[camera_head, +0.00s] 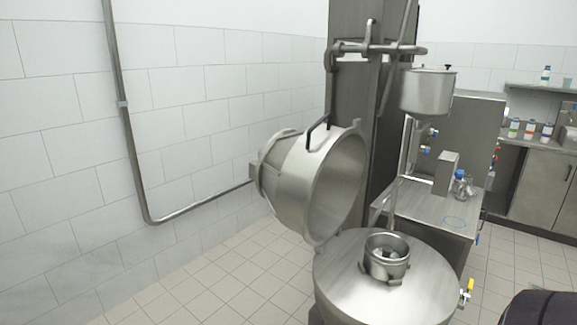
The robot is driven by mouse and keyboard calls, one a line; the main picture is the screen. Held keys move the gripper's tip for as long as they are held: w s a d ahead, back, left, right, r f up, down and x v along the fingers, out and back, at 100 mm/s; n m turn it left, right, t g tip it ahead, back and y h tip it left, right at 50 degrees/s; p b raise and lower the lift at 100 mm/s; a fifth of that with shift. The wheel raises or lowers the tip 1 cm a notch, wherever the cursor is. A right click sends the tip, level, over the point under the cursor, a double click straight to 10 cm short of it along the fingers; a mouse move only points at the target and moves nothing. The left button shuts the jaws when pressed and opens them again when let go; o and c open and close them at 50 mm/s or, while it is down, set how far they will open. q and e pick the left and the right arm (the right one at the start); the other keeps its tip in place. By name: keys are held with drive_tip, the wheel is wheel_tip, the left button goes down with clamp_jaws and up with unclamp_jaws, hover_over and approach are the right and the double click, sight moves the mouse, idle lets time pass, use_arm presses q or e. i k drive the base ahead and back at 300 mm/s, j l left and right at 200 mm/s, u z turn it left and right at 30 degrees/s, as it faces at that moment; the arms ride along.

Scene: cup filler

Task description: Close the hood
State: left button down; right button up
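The hood (290,190) is a large, bell-shaped steel cover. It is swung open to the left, tilted on its side with its round mouth facing right. A dark bar handle (318,130) stands on its upper rim. The round steel base (345,285) is below and to the right, its top uncovered, with a small cylindrical steel part (387,258) in its middle. Neither gripper is in view, and nothing is seen touching the hood.
A tall steel column (350,75) stands behind the hood. A wall pipe (130,150) runs at left. Tiled floor (220,280) is free at front left.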

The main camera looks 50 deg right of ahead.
sight(311, 179)
drive_tip(key=i+z, duration=0.25)
drive_tip(key=z, duration=0.15)
drive_tip(key=i+j+z, duration=0.1)
drive_tip(key=i+z, duration=0.15)
drive_tip(key=z, duration=0.2)
drive_tip(key=i+j+z, duration=0.15)
drive_tip(key=z, duration=0.25)
drive_tip(key=i+j+z, duration=0.25)
drive_tip(key=z, duration=0.2)
drive_tip(key=i+j+z, duration=0.15)
drive_tip(key=z, duration=0.25)
drive_tip(key=i+j+z, duration=0.15)
drive_tip(key=j+z, duration=0.25)
drive_tip(key=j, duration=0.15)
drive_tip(key=i+j+z, duration=0.1)
drive_tip(key=j+z, duration=0.75)
drive_tip(key=j, duration=0.25)
